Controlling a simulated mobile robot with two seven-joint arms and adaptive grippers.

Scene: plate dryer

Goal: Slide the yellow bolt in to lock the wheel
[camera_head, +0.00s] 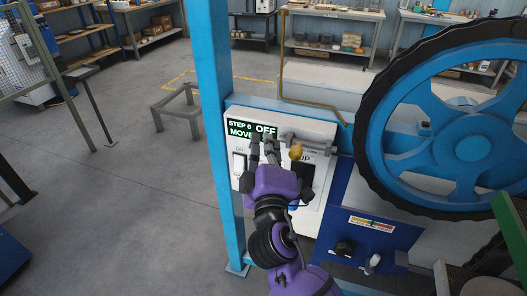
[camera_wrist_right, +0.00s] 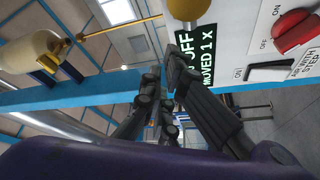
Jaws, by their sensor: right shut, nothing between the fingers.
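The yellow bolt knob (camera_head: 296,152) sits at the grey bolt fitting (camera_head: 306,142) on the upper right of the white control panel. In the right wrist view the yellow knob (camera_wrist_right: 188,8) is cut off by the top edge. My right gripper (camera_head: 263,148) is in front of the panel, left of the knob and apart from it. It is shut and empty, with its fingertips (camera_wrist_right: 163,76) below the knob in the wrist view. The big blue wheel (camera_head: 473,148) with a black rim stands right of the panel. My left gripper is out of view.
A green-lettered display (camera_head: 240,127) is partly hidden by my fingers. A yellow rail (camera_head: 281,70) rises behind. Floor at left is open.

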